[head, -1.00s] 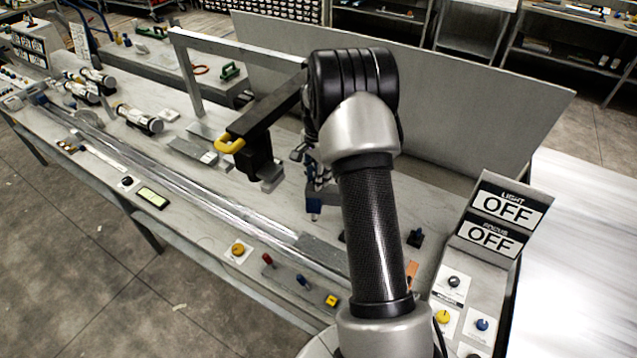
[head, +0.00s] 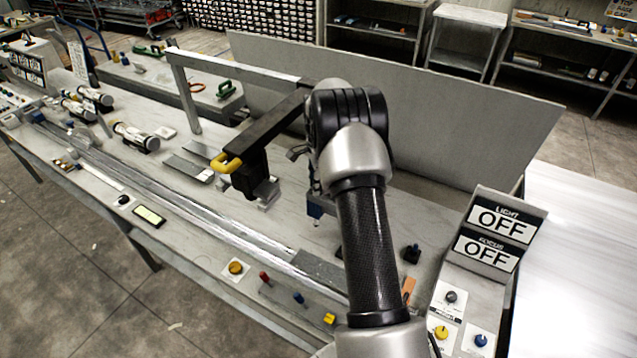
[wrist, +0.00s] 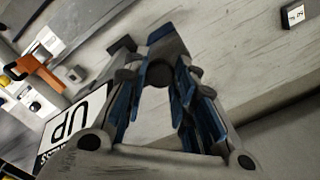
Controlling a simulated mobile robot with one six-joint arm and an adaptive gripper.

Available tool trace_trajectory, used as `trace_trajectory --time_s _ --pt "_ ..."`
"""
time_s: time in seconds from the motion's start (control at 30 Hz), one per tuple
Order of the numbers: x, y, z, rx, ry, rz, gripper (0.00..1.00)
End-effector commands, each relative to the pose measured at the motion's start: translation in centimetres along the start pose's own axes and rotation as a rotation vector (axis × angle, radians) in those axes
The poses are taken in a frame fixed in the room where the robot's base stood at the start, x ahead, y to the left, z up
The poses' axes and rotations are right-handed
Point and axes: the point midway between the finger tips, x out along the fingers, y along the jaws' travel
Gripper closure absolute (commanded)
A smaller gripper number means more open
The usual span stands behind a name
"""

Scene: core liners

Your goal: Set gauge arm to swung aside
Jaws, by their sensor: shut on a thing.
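My gripper (wrist: 152,62) fills the middle of the wrist view, its blue-lined fingers closed around a dark piece at their tips. I take this piece for part of the gauge arm, but its shape is mostly hidden by the fingers. My gripper is apart from that handle.
A grey upright panel (head: 430,130) stands behind the bench. A console (head: 497,238) at the right reads LIGHT OFF and FOCUS OFF. A long metal rail (head: 180,195) runs along the bench front.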

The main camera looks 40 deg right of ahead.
Motion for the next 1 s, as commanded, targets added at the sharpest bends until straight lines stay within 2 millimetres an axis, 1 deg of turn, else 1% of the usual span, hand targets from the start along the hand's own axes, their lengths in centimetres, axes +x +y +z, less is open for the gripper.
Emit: trace_trajectory --time_s 0.2,0.23,0.53,0.87,0.97,1.0 --pt "-0.1 -0.2 -0.2 0.003 0.002 -0.007 1.00" --pt "-0.1 -0.2 -0.2 0.003 0.002 -0.007 0.74" --pt "-0.1 -0.1 -0.1 0.001 0.001 -0.005 0.54" --pt "-0.2 -0.1 -0.1 0.000 0.001 -0.004 0.54" --pt "-1.1 -0.2 -0.1 0.000 0.001 -0.007 0.54" --pt "-1.6 -0.2 -0.1 0.000 0.001 -0.007 0.54"
